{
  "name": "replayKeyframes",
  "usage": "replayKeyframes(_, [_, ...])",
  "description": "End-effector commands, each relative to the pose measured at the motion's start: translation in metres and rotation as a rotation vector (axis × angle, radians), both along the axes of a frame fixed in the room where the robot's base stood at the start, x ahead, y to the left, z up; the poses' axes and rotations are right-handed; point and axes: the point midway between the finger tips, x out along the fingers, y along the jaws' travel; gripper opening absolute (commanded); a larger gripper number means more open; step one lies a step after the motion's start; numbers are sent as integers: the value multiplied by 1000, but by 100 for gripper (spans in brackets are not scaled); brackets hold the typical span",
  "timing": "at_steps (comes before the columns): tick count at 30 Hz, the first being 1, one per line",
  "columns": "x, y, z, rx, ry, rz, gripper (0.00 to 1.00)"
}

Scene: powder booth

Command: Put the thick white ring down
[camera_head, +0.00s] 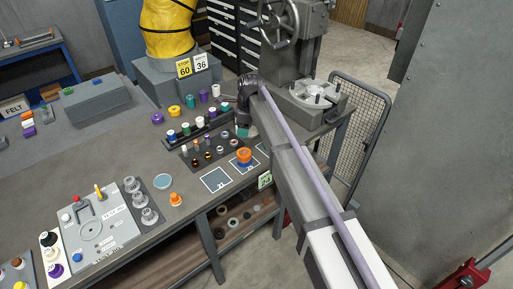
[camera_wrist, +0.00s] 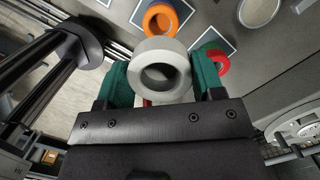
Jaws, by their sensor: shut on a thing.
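The thick white ring (camera_wrist: 143,84) is between the two green fingers of my gripper (camera_wrist: 163,84) in the wrist view. The fingers are shut on it from both sides, and its hole faces the camera. In the head view my gripper (camera_head: 242,132) is over the back right of the bench; only a bit of green finger shows, and I cannot make out the ring there. Beyond the ring in the wrist view are an orange ring (camera_wrist: 150,12) on an outlined square and a red ring (camera_wrist: 221,62), partly hidden by the right finger.
Outlined dark squares (camera_head: 215,180) lie along the bench's front edge, one bare, one under an orange stack (camera_head: 244,156). A tray of small parts (camera_head: 193,157) and a rack of coloured caps (camera_head: 180,137) stand close to my gripper. A machine (camera_head: 318,97) stands behind.

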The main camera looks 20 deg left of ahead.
Motion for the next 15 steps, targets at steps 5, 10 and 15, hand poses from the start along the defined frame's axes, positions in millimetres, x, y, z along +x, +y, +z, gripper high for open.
replayKeyframes(5, [0, 0, -5, -1, 3, -27, 30])
replayKeyframes(10, [0, 0, -44, -1, 3, -25, 30])
replayKeyframes(15, [0, 0, -69, 0, 3, -24, 30])
